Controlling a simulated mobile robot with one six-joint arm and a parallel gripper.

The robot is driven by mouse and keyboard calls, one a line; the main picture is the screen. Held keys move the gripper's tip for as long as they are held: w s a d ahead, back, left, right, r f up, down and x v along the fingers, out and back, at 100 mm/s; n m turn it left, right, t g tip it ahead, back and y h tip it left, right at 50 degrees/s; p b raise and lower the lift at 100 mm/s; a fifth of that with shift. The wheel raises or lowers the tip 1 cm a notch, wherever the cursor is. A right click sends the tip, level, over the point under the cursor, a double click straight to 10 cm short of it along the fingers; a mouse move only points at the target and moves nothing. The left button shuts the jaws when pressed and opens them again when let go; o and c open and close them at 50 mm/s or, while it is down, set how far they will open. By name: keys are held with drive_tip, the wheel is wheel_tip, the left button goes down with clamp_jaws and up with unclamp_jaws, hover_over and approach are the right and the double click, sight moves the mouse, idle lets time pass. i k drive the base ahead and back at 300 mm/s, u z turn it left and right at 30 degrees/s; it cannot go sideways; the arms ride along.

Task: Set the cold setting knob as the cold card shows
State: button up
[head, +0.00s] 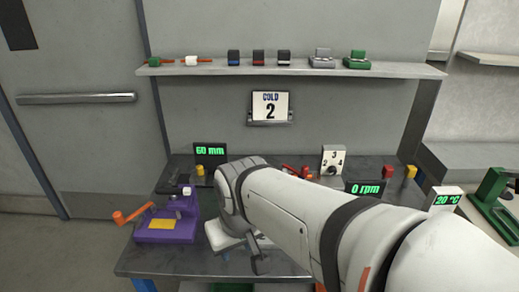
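The cold card (270,107) is a white plate on the back wall, reading "COLD" with a large "2". A white dial box (341,153) stands at the back of the bench, right of centre. Its face shows the numbers 2, 3 and 4, with 3 at the top. A small dark knob (333,170) sits on that face; its pointer direction is too small to tell.
A purple fixture (169,225) with an orange handle stands at the left bench end. Displays read "60 mm" (210,150), "0 rpm" (366,188) and "20 °C" (446,199). Red and yellow blocks stand at the back right. A shelf (200,70) above holds several small parts.

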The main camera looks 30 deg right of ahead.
sight(332, 170)
drive_tip(key=u, duration=0.1)
drive_tip(key=k, duration=1.1)
drive_tip(key=z, duration=0.95)
drive_tip(key=i, duration=1)
drive_tip(key=z, duration=0.1)
